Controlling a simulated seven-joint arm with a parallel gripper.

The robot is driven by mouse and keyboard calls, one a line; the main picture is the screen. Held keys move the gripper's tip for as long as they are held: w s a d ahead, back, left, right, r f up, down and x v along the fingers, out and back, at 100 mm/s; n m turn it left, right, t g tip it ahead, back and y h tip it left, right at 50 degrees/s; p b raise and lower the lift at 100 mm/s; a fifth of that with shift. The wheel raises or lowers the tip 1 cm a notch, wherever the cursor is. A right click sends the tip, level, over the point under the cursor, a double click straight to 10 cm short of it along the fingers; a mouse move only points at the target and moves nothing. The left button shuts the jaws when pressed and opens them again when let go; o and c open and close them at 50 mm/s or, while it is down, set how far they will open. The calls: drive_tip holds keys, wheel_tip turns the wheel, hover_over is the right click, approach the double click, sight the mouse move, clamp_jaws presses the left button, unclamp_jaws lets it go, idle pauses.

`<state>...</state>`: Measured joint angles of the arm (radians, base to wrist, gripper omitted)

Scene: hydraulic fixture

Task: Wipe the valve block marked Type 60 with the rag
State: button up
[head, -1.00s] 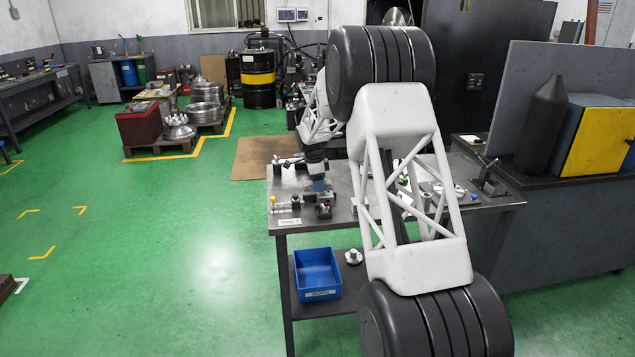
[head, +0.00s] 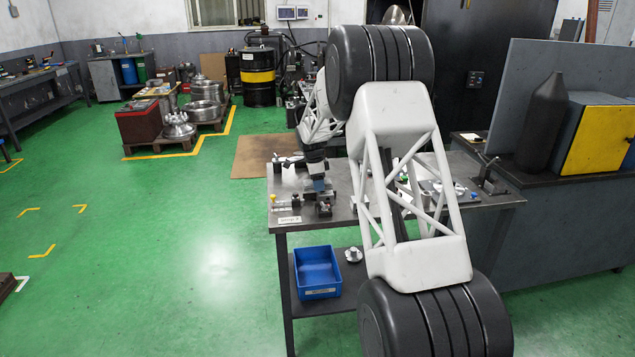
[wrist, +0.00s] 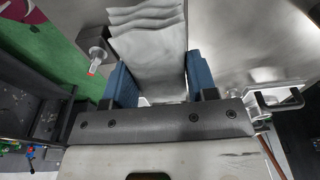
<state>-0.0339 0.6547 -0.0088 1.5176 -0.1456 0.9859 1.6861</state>
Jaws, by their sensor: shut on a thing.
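The rag (wrist: 148,45) is pale grey-white cloth with folds at its far end. In the wrist view it is held between the two blue fingers of my gripper (wrist: 158,82), which is shut on it. In the head view my gripper (head: 320,186) is low over the left part of the workbench, and the rag is hard to make out there. A dark metal block (head: 325,208) sits just below and in front of it. I cannot read any Type 60 marking, so I cannot tell which block is the valve block. Whether the rag touches a block is hidden.
The metal workbench (head: 345,219) carries several small fittings, partly hidden behind my arm. A grey fitting with a red tip (wrist: 95,57) is left of the rag. A blue bin (head: 317,272) stands on the lower shelf.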

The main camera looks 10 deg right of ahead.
sight(327, 181)
drive_tip(key=shift+f, duration=0.65)
idle(0.3)
drive_tip(key=shift+d, duration=0.1)
drive_tip(key=shift+d+r, duration=0.1)
drive_tip(key=shift+d, duration=1.8)
drive_tip(key=shift+f, duration=0.2)
drive_tip(key=shift+a, duration=0.15)
drive_tip(key=shift+a+r, duration=0.1)
drive_tip(key=shift+a, duration=1.8)
drive_tip(key=shift+r, duration=0.15)
drive_tip(key=shift+r, duration=2.9)
drive_tip(key=shift+r, duration=0.15)
